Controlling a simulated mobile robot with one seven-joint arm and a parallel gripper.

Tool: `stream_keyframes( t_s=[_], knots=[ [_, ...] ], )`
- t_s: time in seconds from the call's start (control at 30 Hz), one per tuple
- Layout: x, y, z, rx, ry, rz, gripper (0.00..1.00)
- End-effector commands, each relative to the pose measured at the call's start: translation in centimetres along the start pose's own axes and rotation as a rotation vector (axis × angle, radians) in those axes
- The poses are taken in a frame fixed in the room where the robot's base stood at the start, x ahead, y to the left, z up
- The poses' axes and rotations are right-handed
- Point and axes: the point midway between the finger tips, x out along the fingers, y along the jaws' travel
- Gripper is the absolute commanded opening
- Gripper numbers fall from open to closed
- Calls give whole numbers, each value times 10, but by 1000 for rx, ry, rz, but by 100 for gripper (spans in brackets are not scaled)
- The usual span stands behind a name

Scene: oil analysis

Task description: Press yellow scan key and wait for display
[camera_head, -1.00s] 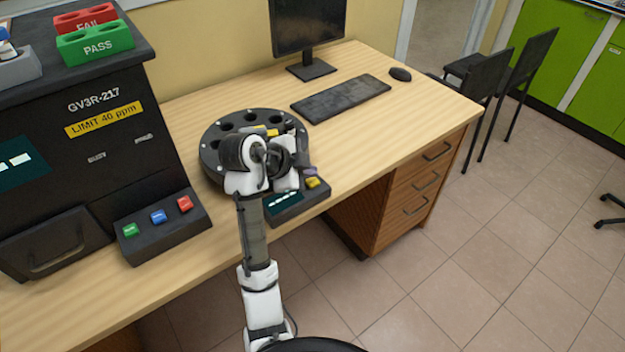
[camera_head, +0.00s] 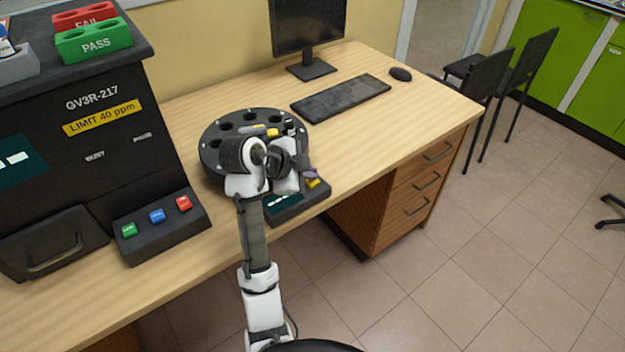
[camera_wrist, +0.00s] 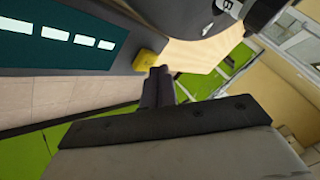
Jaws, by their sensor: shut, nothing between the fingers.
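The yellow scan key (camera_head: 314,183) sits on the small dark console at the front edge of the desk, and it also shows in the wrist view (camera_wrist: 145,60). The console's dark teal display (camera_head: 284,202) shows a row of white dashes, seen larger in the wrist view (camera_wrist: 70,38). My gripper (camera_head: 309,174) is shut and empty, with its fingertips (camera_wrist: 158,73) right beside the yellow key. I cannot tell whether they touch it. In the head view the fingertips partly cover the key.
A round dark carousel (camera_head: 212,148) with holes stands behind my wrist. A black analyzer (camera_head: 100,150) with green, blue and red keys is at the left. A keyboard (camera_head: 342,98), mouse (camera_head: 400,74) and monitor (camera_head: 308,25) are at the back.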

Motion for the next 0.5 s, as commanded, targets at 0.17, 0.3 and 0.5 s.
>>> stream_keyframes(
  t_s=[0.17, 0.3, 0.5],
  knots=[
    [1, 0, 1, 0, 0, 0, 0],
    [2, 1, 2, 0, 0, 0, 0],
    [4, 3, 3, 0, 0, 0, 0]
  ],
)
